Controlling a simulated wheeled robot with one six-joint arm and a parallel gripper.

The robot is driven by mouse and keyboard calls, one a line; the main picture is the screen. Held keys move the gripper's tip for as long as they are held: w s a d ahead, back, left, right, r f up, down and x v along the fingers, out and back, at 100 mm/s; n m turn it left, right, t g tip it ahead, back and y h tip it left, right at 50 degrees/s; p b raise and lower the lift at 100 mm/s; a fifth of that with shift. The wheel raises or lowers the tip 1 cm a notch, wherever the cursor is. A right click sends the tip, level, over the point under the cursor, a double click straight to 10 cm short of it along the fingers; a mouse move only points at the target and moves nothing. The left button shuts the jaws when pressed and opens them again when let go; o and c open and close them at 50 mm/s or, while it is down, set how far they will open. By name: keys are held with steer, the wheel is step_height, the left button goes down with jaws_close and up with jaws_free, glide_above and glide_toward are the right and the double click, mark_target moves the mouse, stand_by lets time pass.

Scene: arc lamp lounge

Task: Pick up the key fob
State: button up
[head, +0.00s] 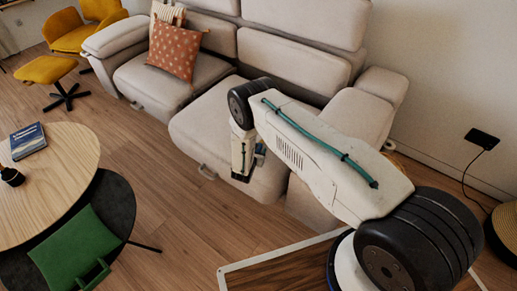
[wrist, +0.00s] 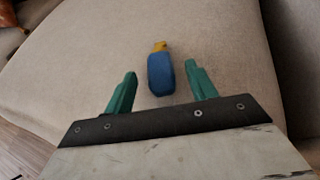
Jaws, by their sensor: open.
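The key fob (wrist: 161,76) is blue with a small yellow end and lies on the beige sofa seat in the wrist view. Its blue body is nearest to me and its yellow end points away. My gripper (wrist: 160,83) is open, with one green finger on each side of the fob in the picture and a gap to both. I cannot tell how high the fingers are above the seat. In the head view my gripper (head: 240,178) hangs at the front of the sofa seat, and the fob is not visible there.
The beige sofa (head: 215,108) has a patterned orange cushion (head: 174,50). A yellow armchair and stool (head: 46,69) are at the back left. Wooden floor lies clear between.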

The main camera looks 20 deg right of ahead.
steer(key=c, duration=1.1)
steer(key=shift+o, duration=0.2)
steer(key=shift+r, duration=0.1)
